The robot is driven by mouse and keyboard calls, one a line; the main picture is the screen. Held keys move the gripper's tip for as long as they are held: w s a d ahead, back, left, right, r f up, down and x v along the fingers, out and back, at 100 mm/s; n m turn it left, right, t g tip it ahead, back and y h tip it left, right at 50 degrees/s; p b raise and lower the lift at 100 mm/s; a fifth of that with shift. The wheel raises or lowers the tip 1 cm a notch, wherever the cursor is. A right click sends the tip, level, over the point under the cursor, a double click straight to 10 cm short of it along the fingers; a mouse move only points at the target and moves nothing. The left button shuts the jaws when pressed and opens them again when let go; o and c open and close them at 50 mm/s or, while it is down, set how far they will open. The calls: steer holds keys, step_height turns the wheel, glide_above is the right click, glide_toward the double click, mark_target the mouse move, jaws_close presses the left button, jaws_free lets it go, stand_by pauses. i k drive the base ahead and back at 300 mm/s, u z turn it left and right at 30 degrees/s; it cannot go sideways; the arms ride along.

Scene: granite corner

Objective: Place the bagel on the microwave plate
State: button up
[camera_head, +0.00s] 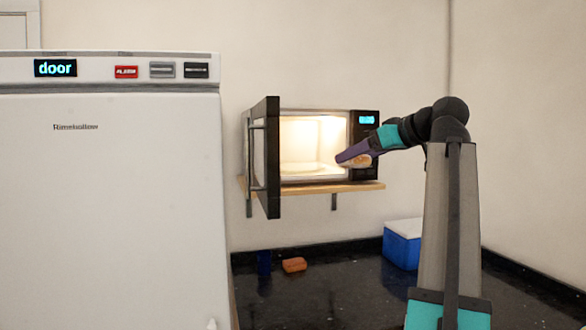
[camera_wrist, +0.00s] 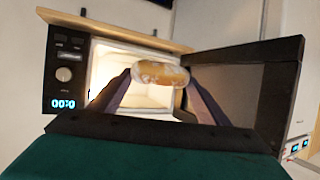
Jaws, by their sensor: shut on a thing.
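The bagel (camera_wrist: 160,74) is pale brown with whitish patches. My gripper (camera_wrist: 158,84) is shut on it, with a purple finger on each side. I cannot tell whether the bagel is past the opening. The microwave (camera_head: 364,145) stands on a wooden shelf with its door (camera_head: 266,158) swung open and its inside lit. The microwave plate (camera_head: 305,169) shows as a pale surface on the cavity floor.
The open door sticks out at the left of the opening. A white appliance (camera_head: 110,190) fills the left side.

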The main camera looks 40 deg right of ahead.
mark_target(295, 167)
steer(key=i, duration=0.9)
steer(key=u, duration=0.05)
